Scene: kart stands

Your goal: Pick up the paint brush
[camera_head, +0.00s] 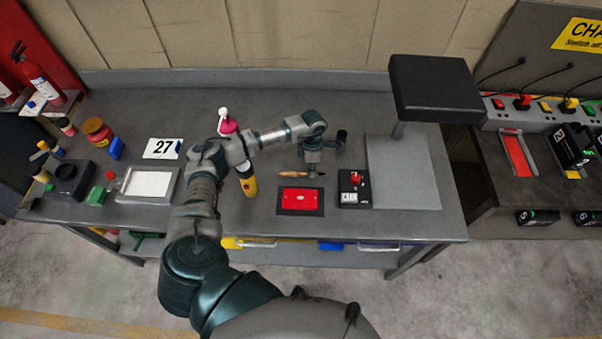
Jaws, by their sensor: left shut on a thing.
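The paint brush (290,174) shows as a small wooden-brown handle lying crosswise over the grey workbench, just behind a red plate on a black base. My left arm reaches over the bench from the front. My left gripper (314,170) points down and is shut on the paint brush near its right part. The gripper hides some of the brush there. I cannot tell whether the brush touches the bench. My right gripper is not in view.
The red plate (300,198) lies just in front of the gripper. A black box with a red switch (355,188) is to the right, beside a grey stand with a black top (434,88). A yellow bottle (247,182) stands close to my left arm.

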